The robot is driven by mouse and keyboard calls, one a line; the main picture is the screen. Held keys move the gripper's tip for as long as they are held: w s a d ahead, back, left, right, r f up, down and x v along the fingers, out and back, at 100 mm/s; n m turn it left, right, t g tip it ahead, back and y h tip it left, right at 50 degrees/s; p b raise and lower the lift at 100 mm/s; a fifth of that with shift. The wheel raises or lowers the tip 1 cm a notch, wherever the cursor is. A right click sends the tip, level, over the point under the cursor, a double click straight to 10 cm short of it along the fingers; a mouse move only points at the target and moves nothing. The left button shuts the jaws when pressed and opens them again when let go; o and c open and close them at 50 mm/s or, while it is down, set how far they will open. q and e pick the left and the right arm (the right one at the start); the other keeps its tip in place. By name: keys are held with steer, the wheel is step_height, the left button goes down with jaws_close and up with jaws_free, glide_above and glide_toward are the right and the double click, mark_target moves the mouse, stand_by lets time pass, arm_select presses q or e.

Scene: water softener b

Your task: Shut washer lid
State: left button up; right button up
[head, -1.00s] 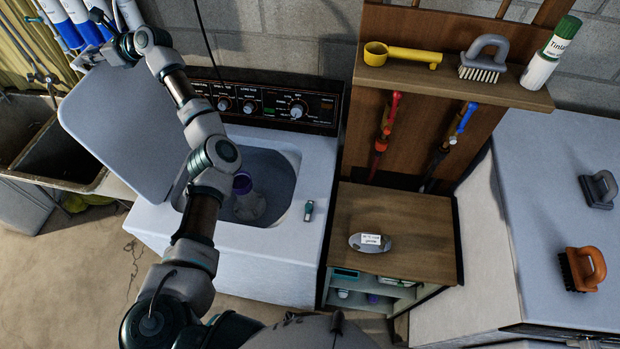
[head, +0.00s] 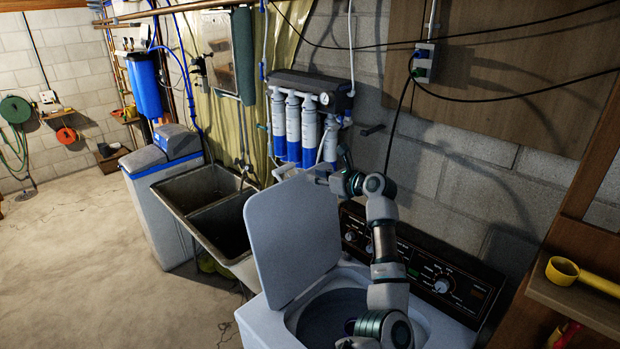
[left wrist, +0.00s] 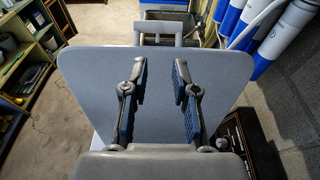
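The washer lid (head: 293,235) is a grey panel standing open and tilted up at the left side of the white washer (head: 262,322). The washer tub (head: 325,312) is uncovered, partly hidden by my left arm. My left gripper (head: 318,172) is at the lid's upper right corner in the head view, partly hidden there. In the left wrist view its two fingers (left wrist: 160,72) are spread apart, with the lid (left wrist: 158,105) filling the space behind them. Nothing is held between them. I cannot tell whether they touch the lid. My right gripper is not in view.
A double sink (head: 215,205) stands left of the washer. Blue and white filter cylinders (head: 293,130) hang on the wall behind the lid. The control panel (head: 440,280) runs along the washer's back. Open floor (head: 90,270) lies at the left.

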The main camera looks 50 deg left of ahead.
mark_target(287, 170)
arm_select(q)
steer(key=shift+o, duration=0.6)
steer(key=b, duration=0.2)
steer(key=a+b, duration=0.1)
steer(key=b, duration=0.1)
steer(key=shift+s+a+f+b, duration=0.2)
steer(key=shift+s+f+b, duration=0.15)
steer(key=shift+f+b, duration=0.05)
steer(key=x, duration=0.9)
steer(key=shift+a+r, duration=0.35)
steer(key=shift+a, duration=0.05)
steer(key=shift+a+f, duration=0.15)
steer(key=shift+a, duration=0.2)
steer(key=shift+c, duration=0.9)
steer(key=shift+s+d, duration=0.15)
steer(key=shift+d, duration=0.05)
jaws_close()
steer(key=shift+w, duration=0.3)
